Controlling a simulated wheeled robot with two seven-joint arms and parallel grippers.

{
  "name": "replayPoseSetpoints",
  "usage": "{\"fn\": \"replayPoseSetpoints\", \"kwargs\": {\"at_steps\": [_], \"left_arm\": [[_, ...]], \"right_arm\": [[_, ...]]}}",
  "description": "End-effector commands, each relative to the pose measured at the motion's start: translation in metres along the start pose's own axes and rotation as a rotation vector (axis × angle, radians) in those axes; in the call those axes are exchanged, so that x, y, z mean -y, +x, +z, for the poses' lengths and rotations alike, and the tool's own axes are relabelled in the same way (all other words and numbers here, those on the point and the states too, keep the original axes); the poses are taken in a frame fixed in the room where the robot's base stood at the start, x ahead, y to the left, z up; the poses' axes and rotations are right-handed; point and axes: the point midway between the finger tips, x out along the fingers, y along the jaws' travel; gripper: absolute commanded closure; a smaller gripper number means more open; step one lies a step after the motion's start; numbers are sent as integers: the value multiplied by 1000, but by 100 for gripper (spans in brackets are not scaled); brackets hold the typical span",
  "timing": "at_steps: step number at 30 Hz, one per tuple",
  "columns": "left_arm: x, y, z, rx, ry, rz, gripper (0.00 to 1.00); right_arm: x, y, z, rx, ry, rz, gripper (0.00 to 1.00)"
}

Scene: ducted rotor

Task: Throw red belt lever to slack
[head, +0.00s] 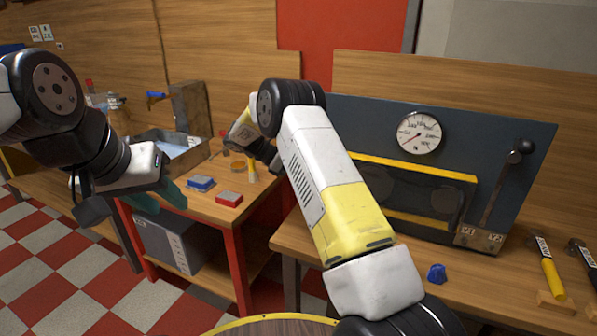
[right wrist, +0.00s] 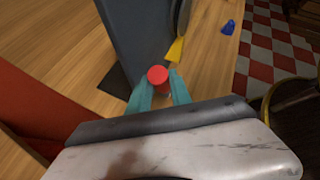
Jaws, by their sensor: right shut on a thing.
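The red knob (right wrist: 158,76) of the belt lever shows in the right wrist view, beside the edge of the dark blue panel (right wrist: 140,40). My right gripper (right wrist: 160,88) is shut on it, one teal finger on each side. The lever's shaft is hidden, so its angle cannot be told. In the head view my right forearm hides the red lever and the right gripper's fingertips. The panel (head: 535,140) stands on the bench there. My left gripper (head: 160,202) hangs at the left, away from the panel, its teal fingers apart and empty.
The panel carries a round gauge (head: 419,133), a yellow-edged belt housing (head: 415,168) and a black-knobbed lever (head: 498,180). A blue piece (head: 436,274) and hammers (head: 551,270) lie on the bench. A side table holds blue (head: 200,183) and red (head: 229,199) blocks.

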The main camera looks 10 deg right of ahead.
Motion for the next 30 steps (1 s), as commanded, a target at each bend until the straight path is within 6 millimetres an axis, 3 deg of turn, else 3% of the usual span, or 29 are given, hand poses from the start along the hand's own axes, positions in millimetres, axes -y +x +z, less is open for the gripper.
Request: {"fn": "replayPoseSetpoints", "kwargs": {"at_steps": [16, 17, 18, 30], "left_arm": [[0, 0, 0, 0, 0, 0, 64], [0, 0, 0, 0, 0, 0, 64], [0, 0, 0, 0, 0, 0, 64], [0, 0, 0, 0, 0, 0, 64]], "right_arm": [[-1, 0, -1, 23, -11, -8, 100], [-2, 0, -1, 23, -11, -7, 71], [-2, 0, -2, 23, -11, -7, 66], [-1, -8, -2, 23, -9, -9, 66]]}}
